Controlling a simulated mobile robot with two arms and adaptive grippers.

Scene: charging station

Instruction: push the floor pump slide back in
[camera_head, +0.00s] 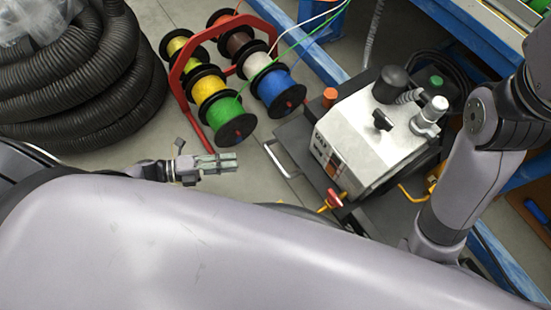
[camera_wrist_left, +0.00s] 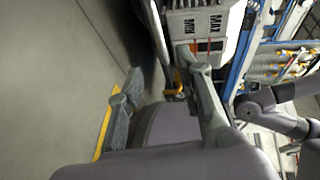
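The floor pump (camera_head: 372,135) is a silver-grey box with black and grey fittings on top, right of centre in the head view. It sits on a dark slide (camera_head: 297,135) that sticks out to its left, with a silver bar handle (camera_head: 281,161) at the left edge. My left gripper (camera_head: 228,163) is over the floor left of that handle, apart from it. The left wrist view shows its two fingers (camera_wrist_left: 160,62) spread with nothing between them, and the pump (camera_wrist_left: 205,25) beyond. My right arm passes right of the pump; its gripper is out of view.
A red rack (camera_head: 177,72) with several coloured cable spools stands behind the left gripper. A coiled black hose (camera_head: 85,75) lies at the far left. A blue bench frame (camera_head: 465,30) is behind the pump.

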